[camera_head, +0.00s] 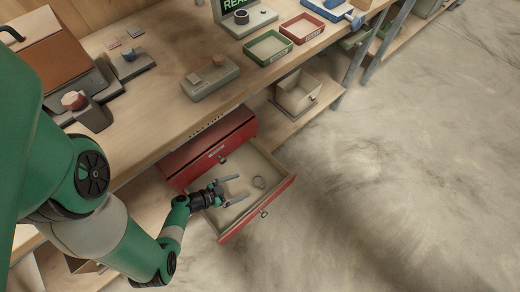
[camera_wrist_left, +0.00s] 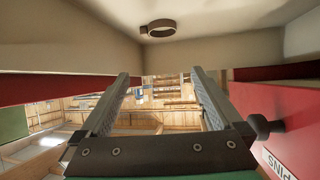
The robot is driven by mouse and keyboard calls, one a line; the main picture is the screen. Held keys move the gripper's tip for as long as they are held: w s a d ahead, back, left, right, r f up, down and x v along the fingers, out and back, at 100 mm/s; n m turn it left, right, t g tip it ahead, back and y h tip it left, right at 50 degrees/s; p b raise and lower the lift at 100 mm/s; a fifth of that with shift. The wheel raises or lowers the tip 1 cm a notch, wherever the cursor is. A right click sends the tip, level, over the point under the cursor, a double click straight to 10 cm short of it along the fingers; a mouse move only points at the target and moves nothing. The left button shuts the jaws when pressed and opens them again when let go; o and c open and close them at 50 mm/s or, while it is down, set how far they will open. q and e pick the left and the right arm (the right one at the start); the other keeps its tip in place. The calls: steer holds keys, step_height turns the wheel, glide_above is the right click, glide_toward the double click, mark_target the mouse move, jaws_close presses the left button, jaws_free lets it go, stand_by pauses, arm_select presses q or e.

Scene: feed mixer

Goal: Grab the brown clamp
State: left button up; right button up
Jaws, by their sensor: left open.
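The brown clamp (camera_head: 259,182) is a small ring lying inside the open red drawer (camera_head: 283,192), toward its right side in the head view. In the left wrist view the clamp (camera_wrist_left: 160,29) shows as a brown-grey ring with a small lug, beyond the fingertips and in line with the gap between them. My left gripper (camera_head: 236,188) is inside the drawer area, its two fingers open and empty, to the left of the clamp and apart from it. It also shows in the left wrist view (camera_wrist_left: 160,77). My right gripper is in neither view.
The drawer walls surround the clamp; a round knob (camera_wrist_left: 265,127) sits on the red front. Another red drawer front (camera_head: 215,150) is behind. The workbench above holds a grey box (camera_head: 210,79), a green tray (camera_head: 270,60) and a red tray (camera_head: 303,37). Floor at right is clear.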

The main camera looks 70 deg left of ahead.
arm_select(q)
step_height(320, 180, down, 5)
steer(key=b, duration=0.3)
steer(key=shift+a+f, duration=0.1)
steer(key=shift+a, duration=0.05)
steer(key=shift+w, duration=0.25)
steer(key=shift+w+f+b, duration=0.1)
steer(key=shift+w+b, duration=0.15)
steer(key=shift+b, duration=0.05)
steer(key=shift+w+a+f, duration=0.1)
steer(key=shift+w+a, duration=0.1)
steer(key=shift+w, duration=0.4)
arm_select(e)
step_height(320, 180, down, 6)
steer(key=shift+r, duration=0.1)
